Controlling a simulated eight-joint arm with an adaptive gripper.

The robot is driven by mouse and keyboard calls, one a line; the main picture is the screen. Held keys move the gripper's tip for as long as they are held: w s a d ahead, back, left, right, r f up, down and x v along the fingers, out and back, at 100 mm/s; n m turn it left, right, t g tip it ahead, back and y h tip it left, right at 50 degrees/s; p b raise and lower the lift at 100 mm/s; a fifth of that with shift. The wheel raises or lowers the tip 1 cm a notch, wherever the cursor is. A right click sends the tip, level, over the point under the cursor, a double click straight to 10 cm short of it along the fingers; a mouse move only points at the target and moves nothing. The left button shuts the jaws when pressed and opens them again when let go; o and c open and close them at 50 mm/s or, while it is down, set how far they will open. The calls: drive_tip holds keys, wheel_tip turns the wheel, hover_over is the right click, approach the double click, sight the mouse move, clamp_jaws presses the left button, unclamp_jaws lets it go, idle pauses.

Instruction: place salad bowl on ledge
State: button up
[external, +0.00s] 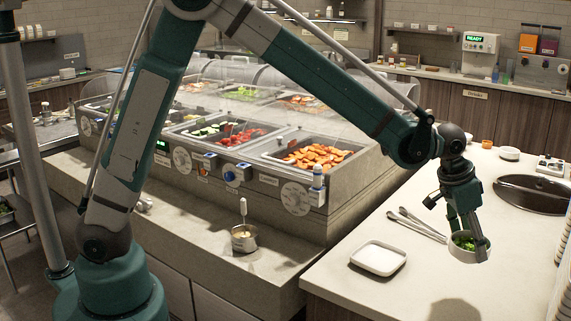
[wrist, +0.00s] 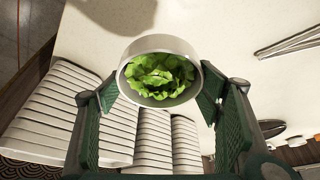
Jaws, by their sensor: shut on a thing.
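The salad bowl (external: 466,247) is a small pale round bowl with green leaves in it. It also shows in the wrist view (wrist: 135,48), between the two green fingers. My gripper (external: 468,238) is shut on the bowl's sides and holds it above the pale right-hand counter. Its fingers fill the lower part of the wrist view (wrist: 160,98). A stone ledge (external: 200,212) runs along the front of the salad bar, to the left of the gripper. The gripper and bowl are well apart from it.
A white square plate (external: 378,259) and metal tongs (external: 422,226) lie on the right-hand counter (external: 420,285). A small metal pot (external: 244,239) with a handled utensil stands on the ledge. Stacked white plates (wrist: 70,100) are near the gripper. The glass guard (external: 250,95) covers the food wells.

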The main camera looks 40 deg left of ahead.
sight(467, 244)
wheel_tip(467, 244, up, 23)
drive_tip(key=w+a+r+n+t+y, duration=0.1)
drive_tip(key=w+a+n, duration=0.2)
drive_tip(key=a, duration=1)
drive_tip(key=w+a+r+n+y, duration=0.1)
drive_tip(key=w+a+n, duration=0.25)
drive_tip(key=a, duration=1.05)
drive_tip(key=s+a+n+y, duration=0.2)
drive_tip(key=a+n, duration=0.3)
drive_tip(key=a, duration=1.9)
drive_tip(key=s+a+f+n+y, duration=0.1)
drive_tip(key=s+a+n, duration=0.2)
drive_tip(key=s+a, duration=0.5)
drive_tip(key=s+a+n+g+y, duration=0.1)
drive_tip(key=s+a+n, duration=0.3)
drive_tip(key=a, duration=0.9)
drive_tip(key=s+a+f+n+y, duration=0.1)
drive_tip(key=s+a+n, duration=0.2)
drive_tip(key=s+a, duration=0.55)
wheel_tip(467, 244, down, 28)
drive_tip(key=w+a, duration=0.1)
drive_tip(key=w, duration=0.1)
drive_tip(key=shift+a, duration=0.3)
drive_tip(key=shift+f+b, duration=0.8)
drive_tip(key=shift+f, duration=2.05)
